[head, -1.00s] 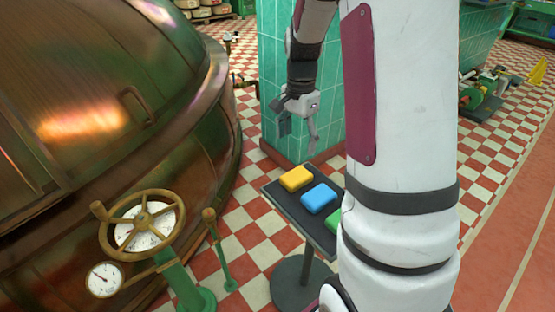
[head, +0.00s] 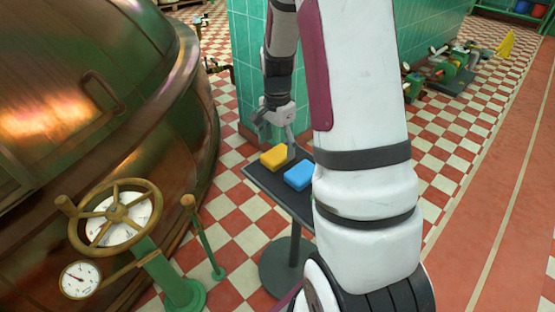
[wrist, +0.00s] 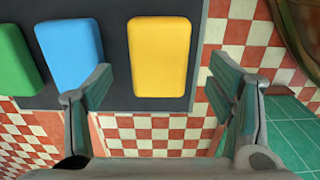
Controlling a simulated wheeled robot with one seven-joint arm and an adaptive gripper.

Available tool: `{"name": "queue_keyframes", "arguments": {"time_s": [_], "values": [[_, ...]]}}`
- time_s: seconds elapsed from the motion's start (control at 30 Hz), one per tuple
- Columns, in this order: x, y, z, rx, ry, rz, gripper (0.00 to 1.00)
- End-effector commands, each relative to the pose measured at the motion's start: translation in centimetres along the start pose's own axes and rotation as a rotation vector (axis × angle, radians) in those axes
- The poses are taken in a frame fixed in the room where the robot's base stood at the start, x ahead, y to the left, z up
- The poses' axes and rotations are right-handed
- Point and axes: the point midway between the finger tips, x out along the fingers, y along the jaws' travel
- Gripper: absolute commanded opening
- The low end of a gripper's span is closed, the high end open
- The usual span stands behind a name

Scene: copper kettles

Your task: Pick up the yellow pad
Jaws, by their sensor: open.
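The yellow pad (head: 273,157) lies on the dark tray stand (head: 262,182), at its left end in the head view. In the wrist view the yellow pad (wrist: 159,56) lies between and beyond the two fingers. My gripper (head: 277,141) is just above the tray by the yellow pad; in the wrist view my gripper (wrist: 160,90) is open and empty. The blue pad (head: 299,176) lies beside the yellow one, and the left finger is over its edge in the wrist view. The green pad (wrist: 15,60) shows at the left there; my arm hides it in the head view.
A large copper kettle (head: 90,90) fills the left. A brass handwheel (head: 117,215) with gauges and a green lever (head: 205,240) stand in front of it. A green tiled pillar (head: 245,70) rises behind the tray. Checkered floor lies open around the stand.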

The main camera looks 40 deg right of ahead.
Motion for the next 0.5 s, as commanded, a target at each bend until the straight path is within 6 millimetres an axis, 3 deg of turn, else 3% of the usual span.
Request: {"name": "queue_keyframes", "arguments": {"time_s": [0.2,0.47,0.5], "values": [[3.2,0.1,-0.1,0.002,0.000,0.001,0.75],[3.4,0.1,-0.1,0.001,0.000,-0.001,0.75],[3.4,0.1,-0.1,0.001,0.000,-0.001,0.66]]}}
